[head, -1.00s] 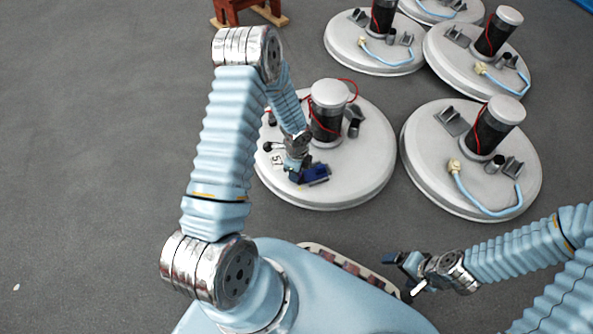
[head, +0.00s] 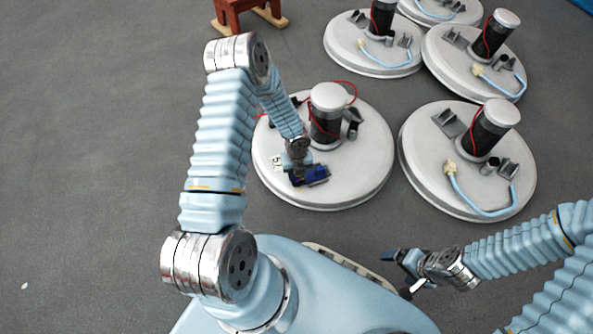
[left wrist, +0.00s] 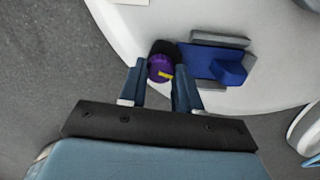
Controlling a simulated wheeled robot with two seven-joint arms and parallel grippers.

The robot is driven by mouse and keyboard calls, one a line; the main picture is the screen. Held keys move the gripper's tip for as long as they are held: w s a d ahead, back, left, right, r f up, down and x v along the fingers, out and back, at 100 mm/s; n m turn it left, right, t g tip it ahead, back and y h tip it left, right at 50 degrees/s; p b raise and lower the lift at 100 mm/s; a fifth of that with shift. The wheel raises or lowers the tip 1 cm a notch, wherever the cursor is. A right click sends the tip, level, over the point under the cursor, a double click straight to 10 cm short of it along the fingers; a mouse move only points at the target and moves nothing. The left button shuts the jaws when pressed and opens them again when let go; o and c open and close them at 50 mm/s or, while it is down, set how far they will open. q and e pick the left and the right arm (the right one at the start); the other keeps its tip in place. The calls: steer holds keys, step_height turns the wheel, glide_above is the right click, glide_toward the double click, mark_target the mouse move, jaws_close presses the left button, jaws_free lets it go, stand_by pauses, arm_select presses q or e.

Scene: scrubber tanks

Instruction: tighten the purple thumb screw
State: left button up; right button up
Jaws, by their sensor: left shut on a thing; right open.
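The purple thumb screw (left wrist: 160,68) shows in the left wrist view, a round purple knob with a yellow mark, set on a dark mount at the edge of a white disc-shaped tank lid (head: 365,175). My left gripper (left wrist: 160,85) is shut on it, with one blue finger on each side. In the head view my left gripper (head: 298,172) is over the front left of the lid and hides most of the screw. A blue block in a grey bracket (left wrist: 215,65) sits just right of the screw. My right gripper (head: 393,262) is open and empty, low at the right.
The lid bears a black cylinder with a white cap (head: 328,97) and a red cable. Several similar lids, one at the right (head: 415,180), stand behind and beside it. A red-brown wooden stand (head: 240,12) is at the back.

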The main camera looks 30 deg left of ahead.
arm_select(q)
steer(key=m, duration=0.2)
steer(key=m+p, duration=0.1)
steer(key=shift+r+m, duration=0.2)
steer(key=shift+m, duration=0.2)
steer(key=m+p, duration=0.2)
steer(key=m, duration=0.1)
steer(key=shift+m, duration=0.3)
steer(key=m+p, duration=0.1)
steer(key=m, duration=0.2)
steer(key=shift+f+m+p, duration=0.1)
steer(key=shift+m+p, duration=0.2)
steer(key=shift+m, duration=1.4)
steer(key=o, duration=1.1)
steer(key=shift+c, duration=0.2)
